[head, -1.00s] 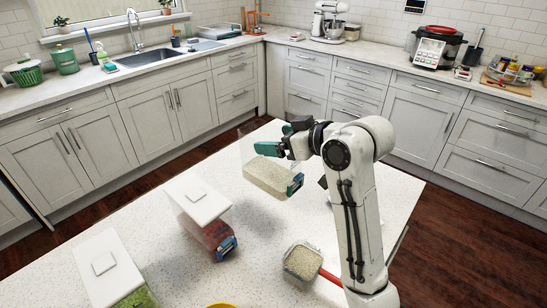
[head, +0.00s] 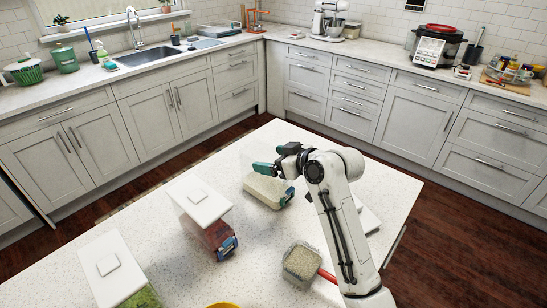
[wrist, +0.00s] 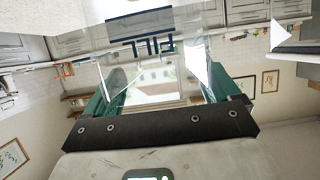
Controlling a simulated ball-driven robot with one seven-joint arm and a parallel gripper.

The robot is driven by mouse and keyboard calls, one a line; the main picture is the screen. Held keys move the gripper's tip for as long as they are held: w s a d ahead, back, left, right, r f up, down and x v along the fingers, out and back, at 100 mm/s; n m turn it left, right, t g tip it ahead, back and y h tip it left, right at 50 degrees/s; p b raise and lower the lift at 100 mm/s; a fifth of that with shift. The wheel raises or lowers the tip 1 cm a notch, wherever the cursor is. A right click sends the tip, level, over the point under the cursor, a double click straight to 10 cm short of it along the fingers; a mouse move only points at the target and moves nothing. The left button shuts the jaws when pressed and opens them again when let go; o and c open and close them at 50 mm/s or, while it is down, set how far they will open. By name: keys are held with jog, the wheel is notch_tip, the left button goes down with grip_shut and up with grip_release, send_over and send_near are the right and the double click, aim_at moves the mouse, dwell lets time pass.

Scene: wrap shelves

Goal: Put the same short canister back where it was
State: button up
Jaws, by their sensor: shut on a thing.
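A clear short canister (head: 268,191) with pale grain in its lower part is at the far part of the island in the head view. It has a teal and dark label on its front end. Its base looks at or very near the counter; I cannot tell whether it touches. My gripper (head: 272,170) with teal fingers is shut on it from above. In the wrist view, clear walls of the canister (wrist: 152,75) show between the two teal fingers (wrist: 170,82). No lid shows on it, and my gripper hides part of its top.
A white-lidded canister with red contents (head: 209,236) stands nearby at front left. Another with green contents (head: 140,299) is nearer. An open tub of grain (head: 301,262) with a red handle stands at front right, near a yellow bowl (head: 222,305). A white slab (head: 368,215) lies at right.

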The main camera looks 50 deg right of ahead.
jog(key=o, duration=1.8)
jog(key=shift+f, duration=0.15)
jog(key=b+v, duration=0.1)
jog(key=v, duration=1.1)
jog(key=shift+r, duration=0.2)
